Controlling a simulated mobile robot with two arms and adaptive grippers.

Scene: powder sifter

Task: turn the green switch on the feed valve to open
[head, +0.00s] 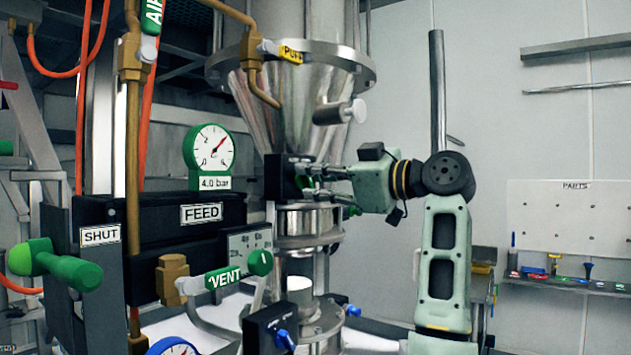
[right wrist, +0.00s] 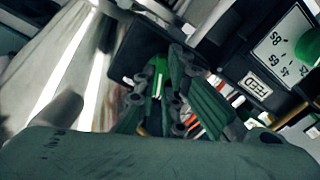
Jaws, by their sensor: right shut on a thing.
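The feed valve is a black block (head: 175,222) with a white FEED label, below and left of the steel hopper. A smaller black box (head: 279,178) sits at the hopper's outlet. My right gripper (head: 308,176) reaches in from the right and is shut at that box's face. In the right wrist view my right gripper (right wrist: 172,85) closes on a small green switch (right wrist: 157,76) against a black housing, with the FEED label beyond it. The fingers hide much of the switch, so its setting cannot be read. My left gripper is not in view.
A green handle (head: 55,264) sticks out beside the SHUT plate (head: 100,235) at left. A green VENT lever (head: 224,277), brass pipes and a pressure gauge (head: 214,148) crowd the front. The steel hopper (head: 300,100) hangs just above my gripper. A parts board (head: 570,220) is far right.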

